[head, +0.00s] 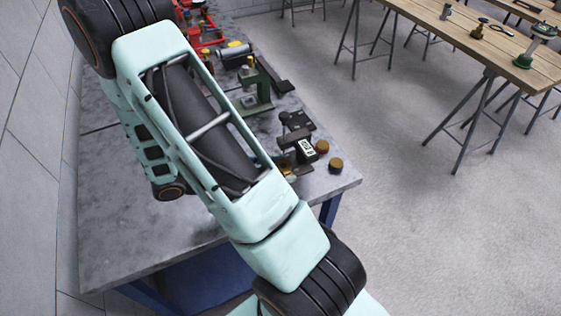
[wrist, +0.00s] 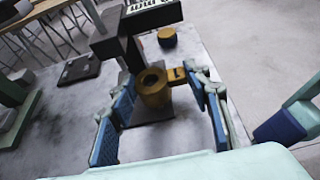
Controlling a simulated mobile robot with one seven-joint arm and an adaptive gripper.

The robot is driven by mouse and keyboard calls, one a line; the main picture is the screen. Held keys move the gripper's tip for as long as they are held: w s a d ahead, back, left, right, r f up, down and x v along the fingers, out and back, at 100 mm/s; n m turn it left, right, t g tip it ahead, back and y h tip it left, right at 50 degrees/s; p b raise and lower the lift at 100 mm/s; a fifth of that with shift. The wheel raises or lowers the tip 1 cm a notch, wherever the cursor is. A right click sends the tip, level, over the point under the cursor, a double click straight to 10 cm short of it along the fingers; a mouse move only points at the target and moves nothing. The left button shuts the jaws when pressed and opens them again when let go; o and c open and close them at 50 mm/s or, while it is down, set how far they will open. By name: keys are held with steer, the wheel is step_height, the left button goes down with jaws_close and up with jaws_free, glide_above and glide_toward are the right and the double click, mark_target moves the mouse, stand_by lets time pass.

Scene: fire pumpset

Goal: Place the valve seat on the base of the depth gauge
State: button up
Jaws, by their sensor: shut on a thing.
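The brass valve seat (wrist: 153,90) is a hollow ring-shaped piece, seen between the two blue-padded fingers of my gripper (wrist: 163,88) in the wrist view. My gripper is shut on it. The depth gauge (wrist: 150,16), with a dark body and a digital display, stands just beyond the valve seat. Its dark flat base (wrist: 152,112) shows below the valve seat; whether they touch I cannot tell. In the head view the depth gauge (head: 306,149) is near the bench's right end.
Two brass pieces (head: 322,147) (head: 336,165) stand near the edge of the grey bench (head: 150,240). A dark block (wrist: 80,68) lies left of the gauge in the wrist view. A green fixture (head: 258,92) stands farther back. The bench's front left is clear.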

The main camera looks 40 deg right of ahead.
mark_target(280, 161)
steer(key=w+d, duration=0.2)
steer(key=shift+w+d, duration=0.15)
steer(key=shift+d, duration=0.2)
steer(key=shift+f, duration=0.55)
steer(key=shift+a+f, duration=0.1)
steer(key=shift+f, duration=0.1)
steer(key=shift+f, duration=0.2)
steer(key=o, duration=1.4)
steer(key=shift+r, duration=0.2)
